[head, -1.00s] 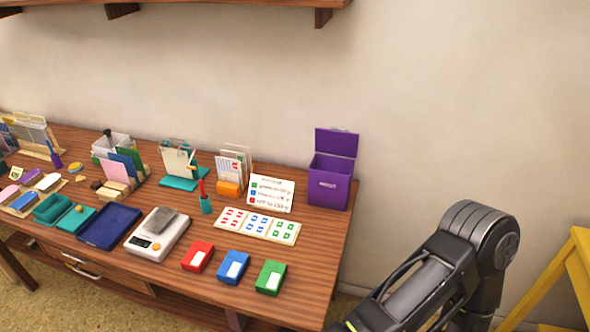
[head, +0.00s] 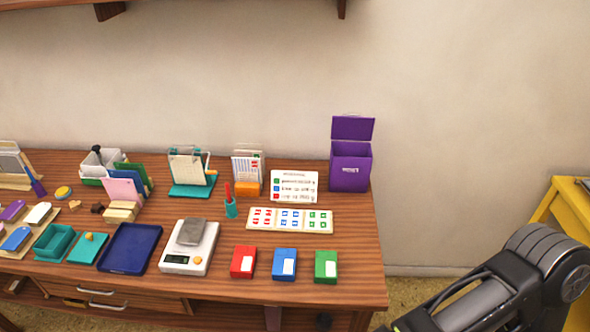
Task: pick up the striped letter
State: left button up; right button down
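Several upright papers or letters (head: 248,165) stand in a clear holder with an orange block (head: 248,188) at its front, at the back of the table. Some of these papers have coloured marks; I cannot tell for sure which one is the striped letter. More papers (head: 188,167) stand in a teal stand (head: 190,190) to their left. Part of my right arm shows at the lower right, off the table. Neither gripper is in view.
The wooden table (head: 350,260) carries a purple open-lidded box (head: 350,172), a printed card (head: 294,186), a stamp sheet (head: 290,220), a scale (head: 190,255), a blue tray (head: 130,250), and red (head: 243,262), blue (head: 284,264) and green (head: 326,266) inkpads. A yellow stand (head: 570,205) is at right.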

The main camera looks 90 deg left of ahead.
aim_at(245, 168)
jog(key=k+j+u, duration=0.15)
jog(key=k+u, duration=0.35)
jog(key=k+j+u, duration=0.35)
jog(key=k+u, duration=0.15)
jog(key=k, duration=0.15)
jog(key=k+j+u, duration=0.5)
